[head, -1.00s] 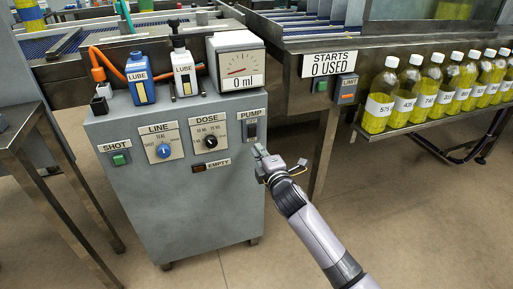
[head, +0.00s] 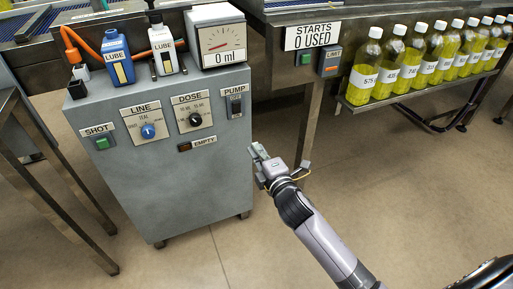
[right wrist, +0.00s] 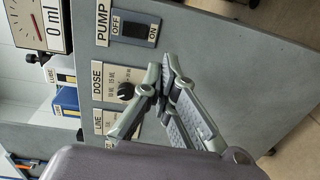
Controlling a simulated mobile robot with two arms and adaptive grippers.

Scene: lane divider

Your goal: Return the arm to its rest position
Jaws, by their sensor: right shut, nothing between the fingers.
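My right arm comes in from the bottom right of the head view. Its gripper (head: 256,150) is shut and empty, in front of the cabinet's right edge, below and right of the PUMP switch (head: 235,106). In the right wrist view the shut fingertips (right wrist: 166,72) show against the cabinet front. The PUMP switch (right wrist: 135,28), marked OFF and ON, is apart from them there; I cannot tell its position. My left gripper is not in view.
The grey cabinet (head: 185,205) carries a blue LUBE bottle (head: 117,60), a white LUBE bottle (head: 164,55) and a gauge reading 0 ml (head: 220,45). Several yellow bottles (head: 413,68) stand on a shelf at right. Open floor (head: 380,180) surrounds my right arm.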

